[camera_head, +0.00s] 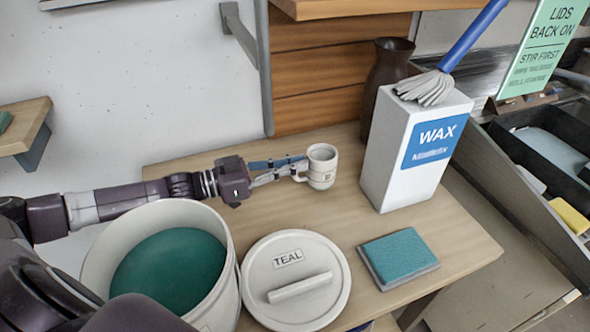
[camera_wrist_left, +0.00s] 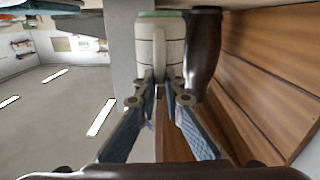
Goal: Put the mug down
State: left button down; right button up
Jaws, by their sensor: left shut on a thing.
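The white mug (camera_head: 322,167) is at the back middle of the wooden table in the head view. I cannot tell whether its base touches the tabletop. My left gripper (camera_head: 299,172) comes in from the left and is shut on the mug's handle. In the left wrist view the mug (camera_wrist_left: 172,45) is ahead of my left gripper (camera_wrist_left: 160,82), with the handle between the fingertips. My right gripper is not in view.
On the table (camera_head: 345,215) stand a bucket of teal glaze (camera_head: 225,300), a lid marked TEAL (camera_head: 325,257), a teal sponge block (camera_head: 398,256), a white WAX box (camera_head: 385,175) and a dark vase (camera_head: 385,72). Bare tabletop lies in front of the mug.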

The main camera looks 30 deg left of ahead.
pick_arm(q)
notch_tip(320, 180, down, 2)
jog(key=shift+f, duration=0.1)
jog(key=shift+f, duration=0.4)
